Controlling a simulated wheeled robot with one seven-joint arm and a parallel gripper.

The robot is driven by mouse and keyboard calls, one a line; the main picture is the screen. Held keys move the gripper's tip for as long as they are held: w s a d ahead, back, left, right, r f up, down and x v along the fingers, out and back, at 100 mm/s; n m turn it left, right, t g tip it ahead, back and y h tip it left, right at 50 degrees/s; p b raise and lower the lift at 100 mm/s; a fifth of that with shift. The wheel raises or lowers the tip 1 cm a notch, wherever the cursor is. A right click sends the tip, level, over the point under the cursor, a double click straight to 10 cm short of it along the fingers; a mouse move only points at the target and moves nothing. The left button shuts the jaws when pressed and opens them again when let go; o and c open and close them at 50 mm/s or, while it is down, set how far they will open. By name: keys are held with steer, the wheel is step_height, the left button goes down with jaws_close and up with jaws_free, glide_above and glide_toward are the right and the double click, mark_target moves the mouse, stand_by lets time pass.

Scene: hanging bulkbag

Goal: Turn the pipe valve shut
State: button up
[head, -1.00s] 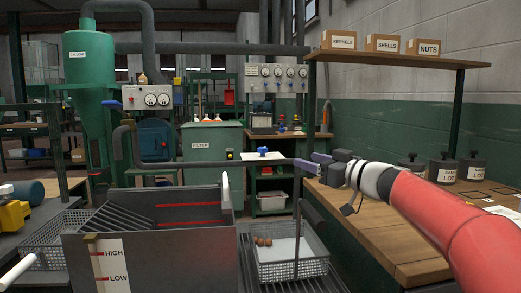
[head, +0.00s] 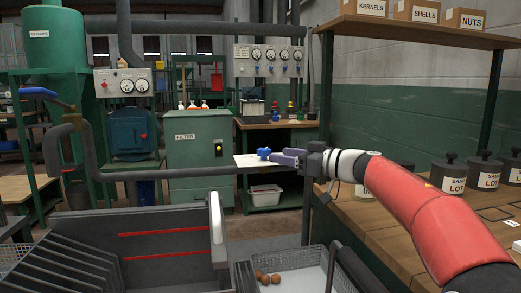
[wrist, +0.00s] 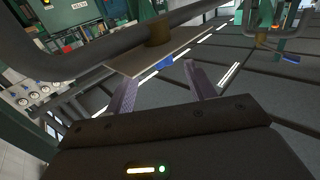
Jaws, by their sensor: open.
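A grey pipe (head: 190,172) crosses the head view and also spans the top of the wrist view (wrist: 100,47). A small blue valve handle (head: 264,154) shows at the pipe's right part, in front of a white panel. In the wrist view a blue piece (wrist: 166,62) that looks like this handle lies just beyond and between my fingertips. My gripper (head: 284,157) is open and empty, its fingers pointing left just right of the handle. The wrist view shows its two fingers (wrist: 158,80) spread apart. Whether they touch the handle cannot be told.
A blue lever (head: 38,92) sits on the pipework at left. A grey machine with a slotted chute (head: 165,245) and a wire basket (head: 300,270) stand low in front. A wooden bench (head: 400,235) with dark lidded jars (head: 447,174) is at right, under a shelf (head: 420,30).

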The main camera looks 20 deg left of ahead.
mark_target(263, 149)
steer(key=x, duration=0.7)
steer(key=shift+s+p, duration=0.1)
steer(key=shift+p, duration=0.3)
steer(key=shift+c, duration=0.4)
steer(key=c, duration=0.9)
steer(key=shift+r+n+g+y, duration=0.15)
steer(key=shift+n+g+y, duration=0.15)
steer(key=shift+n+g, duration=0.9)
steer(key=shift+g, duration=0.8)
steer(key=shift+n, duration=0.3)
steer(key=o, duration=1)
steer(key=shift+g, duration=0.3)
